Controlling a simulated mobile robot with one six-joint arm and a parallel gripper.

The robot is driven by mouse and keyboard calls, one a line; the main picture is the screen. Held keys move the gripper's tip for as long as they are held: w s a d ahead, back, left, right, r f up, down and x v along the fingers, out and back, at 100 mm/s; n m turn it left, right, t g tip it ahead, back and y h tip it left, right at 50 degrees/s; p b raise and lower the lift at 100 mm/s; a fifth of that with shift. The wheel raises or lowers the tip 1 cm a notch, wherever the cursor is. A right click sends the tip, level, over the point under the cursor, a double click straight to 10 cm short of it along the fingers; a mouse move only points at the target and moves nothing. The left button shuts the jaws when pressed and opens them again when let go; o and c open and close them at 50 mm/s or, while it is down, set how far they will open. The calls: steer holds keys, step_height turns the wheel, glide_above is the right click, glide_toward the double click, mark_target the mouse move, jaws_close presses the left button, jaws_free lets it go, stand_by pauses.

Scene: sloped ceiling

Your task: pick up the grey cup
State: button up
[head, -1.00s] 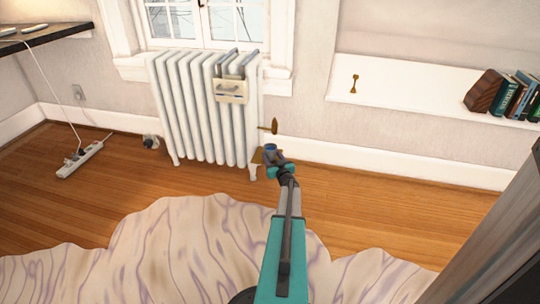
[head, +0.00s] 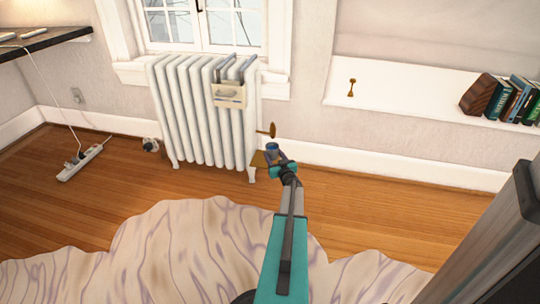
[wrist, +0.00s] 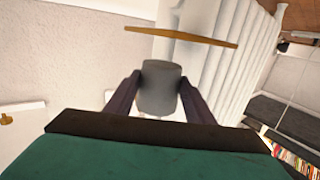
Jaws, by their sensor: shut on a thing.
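The grey cup (wrist: 160,88) is between the two dark fingers of my gripper (wrist: 160,98) in the wrist view. The fingers are shut on its sides. In the head view the cup (head: 272,148) looks small and bluish at the end of my arm, with my gripper (head: 278,158) around it. The cup's lower part is hidden by my gripper in the head view.
A white radiator (head: 205,115) stands behind and left of my gripper. A white ledge (head: 415,98) on the right holds books (head: 510,98) and a small brass object (head: 351,88). A power strip (head: 82,163) lies on the floor at left. Wooden floor is open at right.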

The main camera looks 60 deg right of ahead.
steer(key=s+r+p, duration=0.1)
steer(key=s+p, duration=0.3)
steer(key=s, duration=0.9)
steer(key=shift+s+a+r, duration=0.15)
steer(key=shift+s+a, duration=0.25)
steer(key=shift+a, duration=0.05)
steer(key=w+a+r+n+t+y, duration=0.1)
steer(key=w+a+r+n+y, duration=0.25)
steer(key=w+a+r, duration=0.5)
steer(key=w+a+r+n+t+y, duration=0.2)
steer(key=w+a+r+y, duration=0.3)
steer(key=w+a, duration=0.65)
steer(key=w+a+r+n+t+y, duration=0.1)
steer(key=w+a+r+n+y, duration=0.25)
steer(key=w+a+r, duration=0.65)
steer(key=a+r+n+g+y, duration=0.2)
steer(key=a+r+n+y, duration=0.1)
steer(key=a, duration=1.3)
steer(key=a+r+n+g+y, duration=0.3)
steer(key=a+r+y, duration=0.1)
steer(key=a, duration=1.2)
steer(key=s+a+r+n+g+y, duration=0.1)
steer(key=a+y, duration=0.5)
steer(key=a, duration=1)
step_height(320, 180, up, 2)
steer(key=n+g, duration=0.1)
steer(key=n, duration=0.1)
steer(key=shift+r+n+g, duration=0.25)
steer(key=shift+n+g, duration=0.05)
